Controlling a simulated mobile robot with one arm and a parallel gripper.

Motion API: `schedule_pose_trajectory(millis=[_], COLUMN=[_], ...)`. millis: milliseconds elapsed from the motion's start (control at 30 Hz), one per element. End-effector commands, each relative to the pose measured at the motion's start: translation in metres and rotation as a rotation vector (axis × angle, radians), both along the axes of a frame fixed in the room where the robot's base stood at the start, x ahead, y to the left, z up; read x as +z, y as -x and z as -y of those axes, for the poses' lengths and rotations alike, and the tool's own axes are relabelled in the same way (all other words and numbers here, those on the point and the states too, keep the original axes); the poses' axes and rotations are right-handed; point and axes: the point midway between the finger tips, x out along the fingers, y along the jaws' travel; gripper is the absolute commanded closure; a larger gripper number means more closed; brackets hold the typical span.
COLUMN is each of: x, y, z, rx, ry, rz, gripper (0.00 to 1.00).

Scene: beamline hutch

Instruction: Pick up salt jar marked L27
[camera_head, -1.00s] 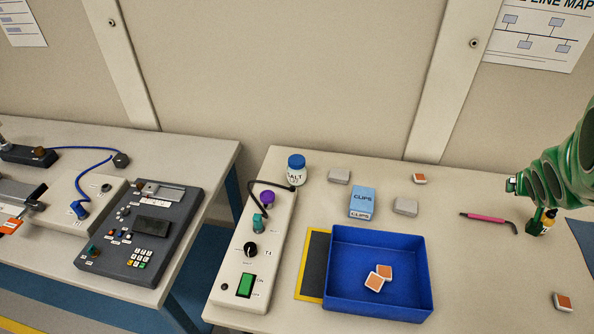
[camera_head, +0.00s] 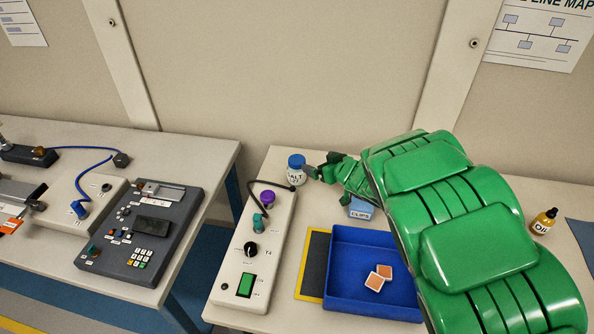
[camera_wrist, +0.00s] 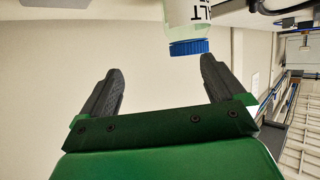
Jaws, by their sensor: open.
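The salt jar (camera_head: 296,174) is a small white jar with a blue lid, standing on the bench behind the control box. Its label reads SALT; the smaller marking below is too small to read. In the wrist view the jar (camera_wrist: 186,14) appears with its blue lid pointing down, just beyond the fingertips and nearer the right-hand finger. My gripper (camera_head: 312,172) is right beside the jar, on its right side. In the wrist view my gripper (camera_wrist: 161,72) has its two dark fingers spread apart with nothing between them.
A control box (camera_head: 232,276) with a black cable stands in front of the jar. An oil bottle (camera_head: 544,221) stands at the right. A wall rises behind the bench.

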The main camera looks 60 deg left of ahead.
Motion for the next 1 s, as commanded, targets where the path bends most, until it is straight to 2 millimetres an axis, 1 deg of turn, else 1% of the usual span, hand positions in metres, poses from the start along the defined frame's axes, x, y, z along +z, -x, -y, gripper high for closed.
schedule_pose_trajectory(millis=[33,100,200,533,833,1000], x=[-0.006,-0.01,-0.013,-0.019,-0.026,-0.032], y=[0.014,0.027,0.036,0.037,0.038,0.039], z=[-0.007,-0.013,-0.019,-0.039,-0.049,-0.063], rx=[0.029,0.059,0.08,0.079,0.08,0.081], ry=[-0.006,-0.016,-0.024,-0.025,-0.024,-0.026], rz=[-0.014,-0.028,-0.036,-0.034,-0.036,-0.037], gripper=[0.03,0.03,0.03,0.03,0.03,0.03])
